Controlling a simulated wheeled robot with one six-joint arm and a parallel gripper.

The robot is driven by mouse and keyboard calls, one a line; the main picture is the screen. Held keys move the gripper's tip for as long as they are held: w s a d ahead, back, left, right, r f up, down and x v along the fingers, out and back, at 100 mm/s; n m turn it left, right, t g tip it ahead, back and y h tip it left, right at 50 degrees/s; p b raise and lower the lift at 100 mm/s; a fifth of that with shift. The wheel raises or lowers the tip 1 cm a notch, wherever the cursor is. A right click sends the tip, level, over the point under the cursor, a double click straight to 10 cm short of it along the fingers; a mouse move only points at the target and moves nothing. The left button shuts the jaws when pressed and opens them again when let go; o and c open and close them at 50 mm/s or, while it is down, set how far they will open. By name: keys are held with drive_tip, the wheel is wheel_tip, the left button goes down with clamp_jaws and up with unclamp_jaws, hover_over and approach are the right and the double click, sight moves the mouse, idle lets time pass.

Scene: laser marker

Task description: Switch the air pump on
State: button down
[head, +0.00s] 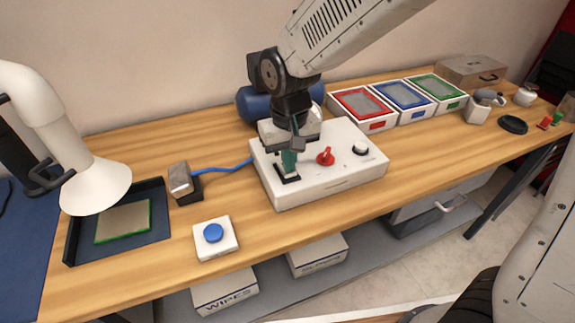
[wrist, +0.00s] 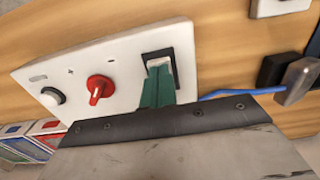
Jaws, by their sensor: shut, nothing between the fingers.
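A white control box (head: 345,178) sits on the wooden bench in the head view; it also shows in the wrist view (wrist: 125,62). It carries a black-framed rocker switch (wrist: 175,57), a red knob (wrist: 99,88) and a round white button (wrist: 51,97). My gripper (head: 289,170) points down at the switch, its teal fingers shut together and empty. In the wrist view the fingertips (wrist: 159,72) overlap the switch opening; I cannot tell whether they touch it. The fingers hide much of the rocker, so its position is unclear.
A blue cylinder (head: 254,106) lies behind the box. A blue hose (head: 225,168) runs left to a grey-topped block (head: 181,180). A blue-button box (head: 214,238) stands front left. Red, blue and green-rimmed bins (head: 376,126) stand right. A white nozzle (head: 97,188) hangs over a dark tray (head: 74,245).

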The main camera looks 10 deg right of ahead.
drive_tip(key=shift+f, duration=0.2)
drive_tip(key=shift+r, duration=3.5)
drive_tip(key=shift+s+d, duration=0.15)
drive_tip(key=shift+s, duration=0.05)
drive_tip(key=s+d+r+m, duration=0.1)
drive_tip(key=s+d+r, duration=0.2)
drive_tip(key=s+d, duration=0.6)
drive_tip(key=s+d+r+m+t, duration=0.1)
drive_tip(key=s+d+r+m, duration=0.1)
drive_tip(key=s+d, duration=0.8)
drive_tip(key=shift+d+r, duration=0.65)
drive_tip(key=shift+d, duration=0.2)
